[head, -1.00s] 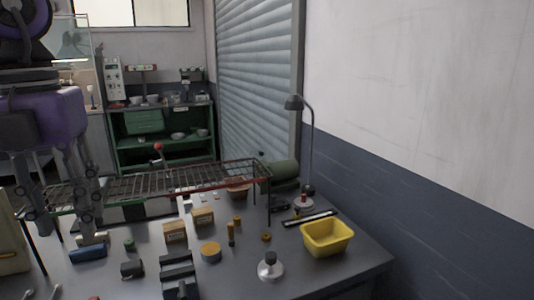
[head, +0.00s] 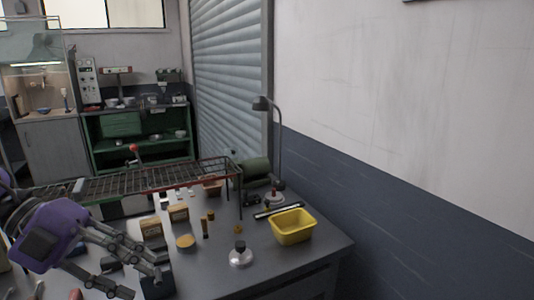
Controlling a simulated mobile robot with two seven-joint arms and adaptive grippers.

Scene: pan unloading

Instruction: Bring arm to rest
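My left gripper (head: 142,281), with a purple body and grey jointed fingers, is at the lower left of the head view. It hangs over the near left part of the grey workbench (head: 300,255). Its two fingers are spread apart and I see nothing held between them. A dark block (head: 158,284) shows just beside the fingertips; I cannot tell whether they touch. The gripper and arm hide part of the bench's left side. My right gripper is not in view.
A wire rack (head: 150,180) stands over the back of the bench. A yellow bin (head: 292,227), a silver weight-like object (head: 240,256), a desk lamp (head: 278,150), small wooden boxes (head: 178,213) and a round tan disc (head: 186,241) are on the bench. The front right is clear.

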